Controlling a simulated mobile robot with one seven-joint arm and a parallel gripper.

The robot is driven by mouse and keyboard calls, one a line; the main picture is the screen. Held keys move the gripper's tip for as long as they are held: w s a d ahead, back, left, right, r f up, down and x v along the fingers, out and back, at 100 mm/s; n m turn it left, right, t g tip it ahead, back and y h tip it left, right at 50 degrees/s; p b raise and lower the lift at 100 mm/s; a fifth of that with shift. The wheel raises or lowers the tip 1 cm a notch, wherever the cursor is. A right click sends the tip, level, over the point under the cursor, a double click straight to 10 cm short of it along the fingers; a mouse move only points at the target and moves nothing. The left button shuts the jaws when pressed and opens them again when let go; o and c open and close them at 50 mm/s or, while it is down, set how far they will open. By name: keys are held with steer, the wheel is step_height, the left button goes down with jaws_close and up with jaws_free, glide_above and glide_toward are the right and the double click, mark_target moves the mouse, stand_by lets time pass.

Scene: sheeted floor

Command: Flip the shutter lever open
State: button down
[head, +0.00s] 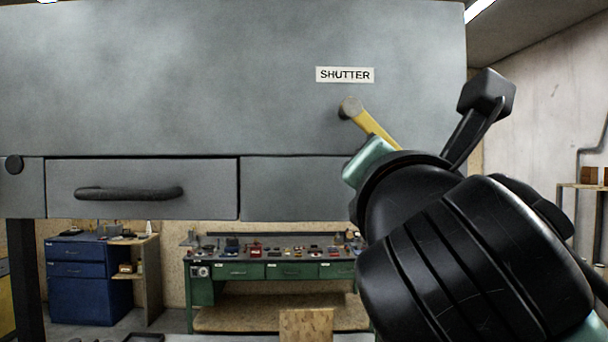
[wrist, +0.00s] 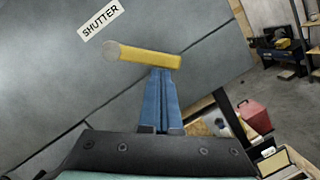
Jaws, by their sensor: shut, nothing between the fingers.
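The shutter lever (head: 372,126) is a yellow bar on a round grey pivot on the front of a grey metal cabinet. It slants down and right from the pivot, below the "SHUTTER" label (head: 345,75). In the wrist view the lever (wrist: 150,60) lies across the picture, pivot at its left end. My gripper (wrist: 161,74) has its blue fingers together and empty. Their tips are right at the lower edge of the lever, towards its free end; I cannot tell if they touch. In the head view my wrist hides the fingers and the lever's free end.
A drawer (head: 140,190) with a dark handle is in the cabinet (head: 230,80) at lower left. A green workbench (head: 240,270) with small items and a blue drawer unit (head: 85,270) stand behind. A red container (wrist: 255,114) shows at the wrist view's right.

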steer(key=n, duration=0.1)
steer(key=d+r+n+y, duration=0.1)
steer(key=n, duration=0.1)
steer(key=d+n, duration=0.1)
steer(key=shift+d+r+n+t, duration=0.15)
steer(key=shift+r+n+t, duration=0.1)
steer(key=shift+n+t, duration=0.05)
steer(key=r+n+y, duration=0.1)
steer(key=n, duration=0.1)
steer(key=d+n, duration=0.1)
steer(key=n, duration=0.1)
steer(key=shift+r+y+p, duration=0.35)
steer(key=shift+r+y, duration=0.05)
steer(key=shift+d+r, duration=0.1)
steer(key=shift+r, duration=0.1)
